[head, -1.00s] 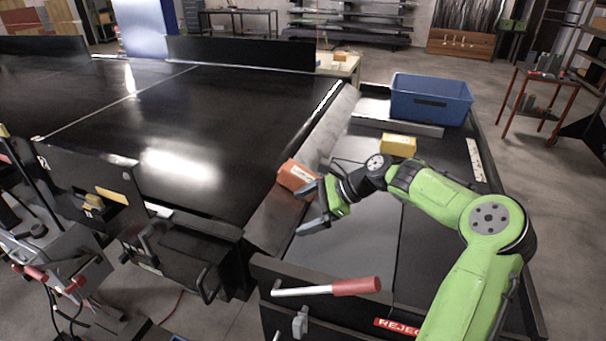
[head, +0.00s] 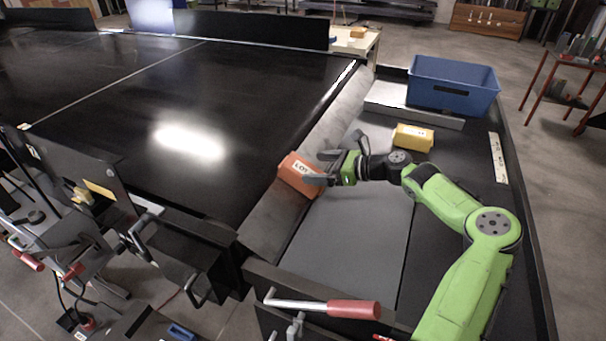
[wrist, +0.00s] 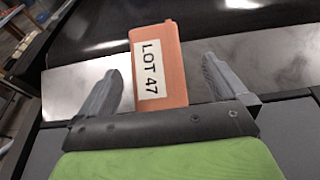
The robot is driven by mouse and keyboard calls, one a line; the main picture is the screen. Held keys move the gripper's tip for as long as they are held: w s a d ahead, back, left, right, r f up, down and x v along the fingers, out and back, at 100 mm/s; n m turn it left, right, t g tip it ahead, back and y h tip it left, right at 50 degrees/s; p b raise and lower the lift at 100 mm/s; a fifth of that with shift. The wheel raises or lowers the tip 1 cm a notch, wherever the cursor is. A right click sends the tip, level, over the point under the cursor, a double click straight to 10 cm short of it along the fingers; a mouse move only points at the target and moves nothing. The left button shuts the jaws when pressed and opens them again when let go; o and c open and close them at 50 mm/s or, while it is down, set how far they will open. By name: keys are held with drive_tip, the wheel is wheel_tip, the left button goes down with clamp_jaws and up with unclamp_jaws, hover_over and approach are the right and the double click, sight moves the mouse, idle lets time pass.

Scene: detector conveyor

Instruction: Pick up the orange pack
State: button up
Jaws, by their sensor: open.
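The orange pack (head: 300,175) lies at the edge of the conveyor, on the sloped metal strip beside the grey tray floor. Its white label reads LOT 47 in the wrist view (wrist: 172,62). My gripper (head: 325,168) is open and close to the pack's right side in the head view. In the wrist view the two fingers (wrist: 165,85) stand on either side of the pack's near end, with a gap on both sides. The far end of the pack extends beyond the fingertips.
A yellow pack (head: 413,137) lies on the tray floor behind my arm. A blue bin (head: 452,88) stands at the tray's far end. A lever with a red grip (head: 353,309) is at the near edge. The black conveyor (head: 230,95) is clear.

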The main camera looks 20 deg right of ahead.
sight(304, 167)
drive_tip(key=x, duration=0.4)
drive_tip(key=shift+a+p, duration=0.4)
drive_tip(key=shift+w+a+f, duration=0.15)
drive_tip(key=shift+w+f, duration=0.1)
drive_tip(key=shift+w, duration=0.05)
drive_tip(key=shift+s+r, duration=0.1)
drive_tip(key=shift+s, duration=0.1)
drive_tip(key=shift+c, duration=1)
drive_tip(key=c, duration=1.1)
drive_tip(key=shift+r, duration=0.15)
drive_tip(key=shift+c, duration=0.2)
